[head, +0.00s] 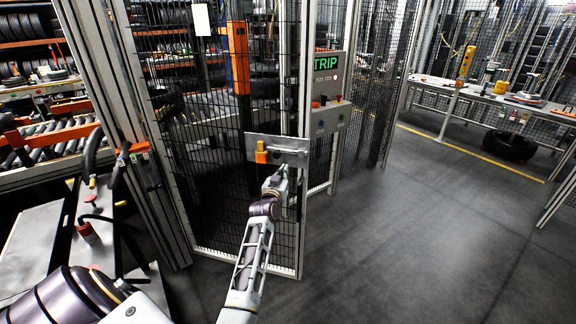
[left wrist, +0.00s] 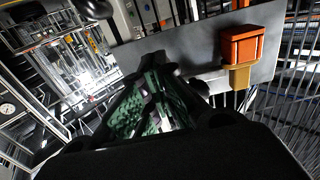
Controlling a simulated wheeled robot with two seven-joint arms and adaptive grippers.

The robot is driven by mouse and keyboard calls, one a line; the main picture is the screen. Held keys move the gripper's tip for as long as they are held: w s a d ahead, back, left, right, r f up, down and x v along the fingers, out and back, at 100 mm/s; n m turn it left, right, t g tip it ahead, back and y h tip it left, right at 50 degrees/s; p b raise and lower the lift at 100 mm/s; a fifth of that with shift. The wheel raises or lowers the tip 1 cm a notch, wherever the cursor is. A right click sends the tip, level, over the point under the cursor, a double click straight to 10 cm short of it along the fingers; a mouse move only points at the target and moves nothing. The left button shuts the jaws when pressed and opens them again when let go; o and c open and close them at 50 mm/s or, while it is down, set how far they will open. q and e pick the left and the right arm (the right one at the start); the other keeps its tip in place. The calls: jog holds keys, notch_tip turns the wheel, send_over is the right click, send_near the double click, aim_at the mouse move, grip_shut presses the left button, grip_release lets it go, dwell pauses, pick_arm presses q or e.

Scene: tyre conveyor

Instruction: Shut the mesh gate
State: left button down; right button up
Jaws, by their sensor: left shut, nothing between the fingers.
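The mesh gate (head: 215,205) is a black wire panel in a light metal frame, left of centre in the head view. Its lower free corner stands nearer to me than the foot of the control-box post, so it looks ajar. A grey metal plate (head: 290,146) with an orange-yellow block (head: 262,152) is on it near the free edge. My left gripper (head: 283,171) is shut and empty, just below the plate. The left wrist view shows its fingers (left wrist: 160,75) close to the plate (left wrist: 200,50), left of the orange block (left wrist: 250,46); contact is unclear. My right gripper is not in view.
A control box (head: 327,117) with a green TRIP display (head: 326,61) stands behind the gate's free edge. A roller conveyor (head: 50,140) is at the left. A bench (head: 480,95) and a tyre (head: 510,146) are at the right. The grey floor between is clear.

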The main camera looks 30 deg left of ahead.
aim_at(290, 160)
pick_arm(q)
jog(key=shift+x, duration=2.5)
jog(key=shift+w+a, duration=0.25)
jog(key=shift+w, duration=0.4)
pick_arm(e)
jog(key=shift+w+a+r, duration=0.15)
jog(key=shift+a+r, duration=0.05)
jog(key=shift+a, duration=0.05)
pick_arm(q)
jog(key=shift+r, duration=0.1)
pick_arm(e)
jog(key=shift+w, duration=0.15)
